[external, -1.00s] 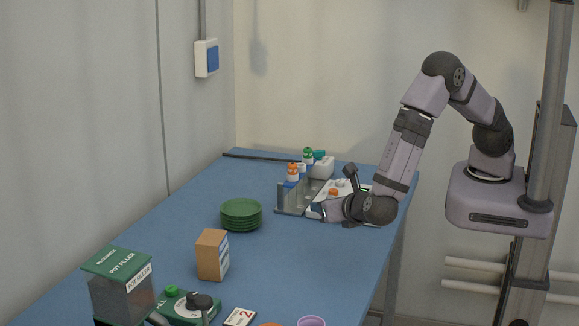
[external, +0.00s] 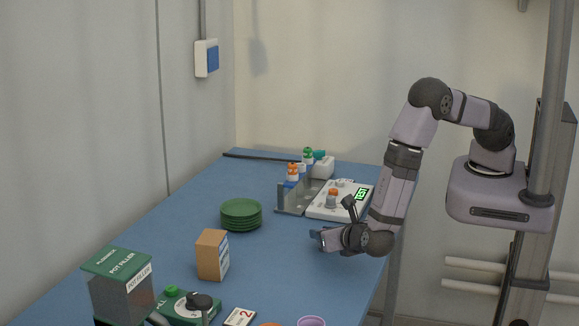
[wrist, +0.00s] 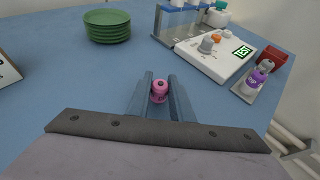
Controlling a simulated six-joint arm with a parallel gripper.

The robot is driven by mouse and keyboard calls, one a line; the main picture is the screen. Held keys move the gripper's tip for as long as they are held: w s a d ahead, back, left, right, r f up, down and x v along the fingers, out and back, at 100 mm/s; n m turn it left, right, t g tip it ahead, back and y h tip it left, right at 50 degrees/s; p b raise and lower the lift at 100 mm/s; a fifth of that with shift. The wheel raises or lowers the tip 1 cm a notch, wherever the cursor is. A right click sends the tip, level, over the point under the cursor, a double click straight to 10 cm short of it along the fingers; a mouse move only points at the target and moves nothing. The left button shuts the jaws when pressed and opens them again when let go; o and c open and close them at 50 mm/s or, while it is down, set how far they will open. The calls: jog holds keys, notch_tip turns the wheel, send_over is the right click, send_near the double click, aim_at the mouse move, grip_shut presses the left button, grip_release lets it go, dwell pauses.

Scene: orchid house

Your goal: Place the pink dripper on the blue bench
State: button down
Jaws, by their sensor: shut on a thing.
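The pink dripper (wrist: 159,91) shows in the wrist view between the two fingers of my gripper (wrist: 160,80). My gripper is shut on it. In the external view my gripper (external: 318,238) is low over the right side of the blue bench (external: 165,225), in front of the white device. I cannot make out the dripper in the external view, and I cannot tell whether it touches the bench. The bench (wrist: 60,85) fills much of the wrist view.
A white device (external: 340,199) with a lit green screen stands behind my gripper, beside a grey rack (external: 292,203) with bottles. A stack of green plates (external: 241,214) lies to the left. A cardboard box (external: 212,254) stands nearer. Bare bench lies between them.

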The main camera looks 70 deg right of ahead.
jog(key=shift+f, duration=0.2)
jog(key=c, duration=1.6)
grip_release()
jog(key=shift+r, duration=0.15)
jog(key=shift+r, duration=0.1)
jog(key=b+v, duration=0.3)
jog(key=v, duration=0.7)
jog(key=shift+s+a+b, duration=0.1)
jog(key=shift+a+b, duration=0.05)
jog(key=shift+b, duration=0.15)
jog(key=shift+v, duration=0.8)
